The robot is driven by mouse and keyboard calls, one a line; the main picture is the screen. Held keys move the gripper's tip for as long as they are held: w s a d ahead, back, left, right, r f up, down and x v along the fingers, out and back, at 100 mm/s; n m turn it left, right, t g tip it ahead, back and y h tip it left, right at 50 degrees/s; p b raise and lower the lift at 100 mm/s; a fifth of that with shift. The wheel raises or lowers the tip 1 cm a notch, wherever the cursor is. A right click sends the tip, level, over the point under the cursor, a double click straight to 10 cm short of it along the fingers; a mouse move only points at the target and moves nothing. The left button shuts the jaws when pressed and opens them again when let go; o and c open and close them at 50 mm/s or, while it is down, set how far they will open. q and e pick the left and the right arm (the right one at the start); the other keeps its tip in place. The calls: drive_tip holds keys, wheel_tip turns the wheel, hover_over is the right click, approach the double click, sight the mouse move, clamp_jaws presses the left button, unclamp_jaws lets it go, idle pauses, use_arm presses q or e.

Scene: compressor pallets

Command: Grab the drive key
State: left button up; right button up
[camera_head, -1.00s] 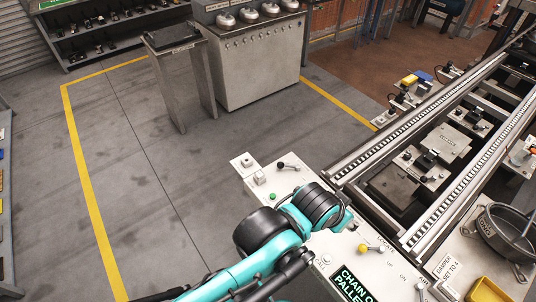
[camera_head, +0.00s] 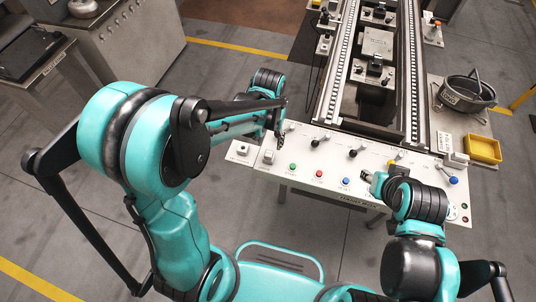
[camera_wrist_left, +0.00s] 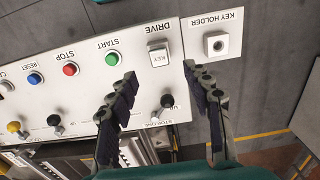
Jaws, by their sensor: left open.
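The drive key (camera_wrist_left: 159,57), a pale block lettered KEY, sits at the DRIVE spot of the control panel in the left wrist view. It also shows as a small pale block (camera_head: 268,156) in the head view. My left gripper (camera_wrist_left: 160,75) is open and empty, with its fingertips apart near the key and not closed around it. In the head view my left gripper (camera_head: 279,128) is over the panel's left end. My right gripper (camera_head: 372,180) is over the panel's right part; its jaws are unclear.
The key holder (camera_wrist_left: 216,43), a pale block with a dark hole, stands beside the drive key. The green START button (camera_wrist_left: 112,59), red STOP button (camera_wrist_left: 70,69) and several levers lie along the panel. The conveyor (camera_head: 372,70) is behind. A yellow tray (camera_head: 484,149) is at right.

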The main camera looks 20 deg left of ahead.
sight(268, 154)
use_arm(q)
wheel_tip(268, 154, down, 2)
drive_tip(key=shift+d+f+b, duration=0.1)
drive_tip(key=shift+d+b, duration=0.05)
drive_tip(key=shift+b, duration=0.15)
drive_tip(key=f, duration=0.1)
drive_tip(key=f+b, duration=0.1)
drive_tip(key=f, duration=0.1)
drive_tip(key=f+b, duration=0.1)
drive_tip(key=shift+s+f, duration=0.3)
drive_tip(key=shift+f, duration=0.1)
drive_tip(key=shift+r, duration=0.1)
clamp_jaws()
